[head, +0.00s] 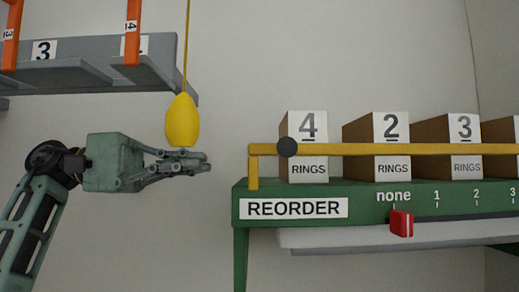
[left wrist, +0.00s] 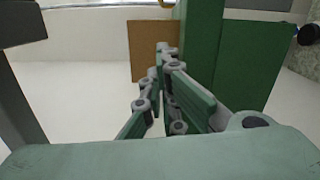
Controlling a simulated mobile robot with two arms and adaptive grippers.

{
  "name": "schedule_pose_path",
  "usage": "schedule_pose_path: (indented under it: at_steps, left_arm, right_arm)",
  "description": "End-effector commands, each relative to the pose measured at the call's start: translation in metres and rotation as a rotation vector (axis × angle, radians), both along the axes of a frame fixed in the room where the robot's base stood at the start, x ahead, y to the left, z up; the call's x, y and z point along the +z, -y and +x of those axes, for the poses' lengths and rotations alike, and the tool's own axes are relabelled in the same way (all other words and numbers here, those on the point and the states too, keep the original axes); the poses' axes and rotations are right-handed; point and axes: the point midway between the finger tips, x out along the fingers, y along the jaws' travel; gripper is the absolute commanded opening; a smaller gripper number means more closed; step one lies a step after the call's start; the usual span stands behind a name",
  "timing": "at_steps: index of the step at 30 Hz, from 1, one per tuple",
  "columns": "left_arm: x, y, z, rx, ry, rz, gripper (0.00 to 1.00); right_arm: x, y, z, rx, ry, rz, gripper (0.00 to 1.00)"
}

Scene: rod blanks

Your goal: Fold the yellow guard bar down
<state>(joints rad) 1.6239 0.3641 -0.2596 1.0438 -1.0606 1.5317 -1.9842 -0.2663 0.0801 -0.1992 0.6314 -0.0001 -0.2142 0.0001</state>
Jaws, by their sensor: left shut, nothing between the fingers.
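The yellow guard bar (head: 400,149) runs level across the front of the ring boxes, above the green bench (head: 360,197). Its left end bends down to the bench top, and a dark round knob (head: 287,147) sits on it near that end. My left gripper (head: 208,162) is shut and empty in the head view, to the left of the bar and apart from it, just below a yellow hanging pull (head: 182,120). In the left wrist view its closed fingers (left wrist: 165,65) point toward green and brown surfaces. My right gripper is not in view.
Boxes labelled RINGS, numbered 4 (head: 308,170), 2 (head: 392,168) and 3 (head: 465,168), stand behind the bar. A red slider (head: 402,223) sits under "none" on the bench front. A grey shelf (head: 90,75) with orange uprights hangs at upper left.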

Motion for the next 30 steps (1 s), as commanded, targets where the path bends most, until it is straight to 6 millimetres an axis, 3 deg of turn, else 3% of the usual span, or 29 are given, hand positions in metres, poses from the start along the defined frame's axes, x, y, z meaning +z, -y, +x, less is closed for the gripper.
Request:
schedule_pose_path:
  at_steps: [5,12,20,25,30]
  left_arm:
    - [0.009,0.005,-0.013,0.004,0.086,0.043,0.0]
    - [0.01,0.045,-0.015,0.001,0.082,0.042,0.0]
    - [0.011,0.102,-0.018,0.0,0.08,0.039,0.0]
    - [0.011,0.104,-0.039,0.004,0.082,0.038,0.0]
    - [0.011,0.106,-0.052,0.003,0.079,0.037,0.0]
  right_arm:
    - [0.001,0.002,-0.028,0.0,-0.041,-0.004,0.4]
    - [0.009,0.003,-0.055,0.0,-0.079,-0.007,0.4]
    - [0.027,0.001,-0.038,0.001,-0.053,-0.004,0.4]
    - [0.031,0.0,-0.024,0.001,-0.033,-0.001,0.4]
    - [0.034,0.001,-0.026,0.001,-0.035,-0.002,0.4]
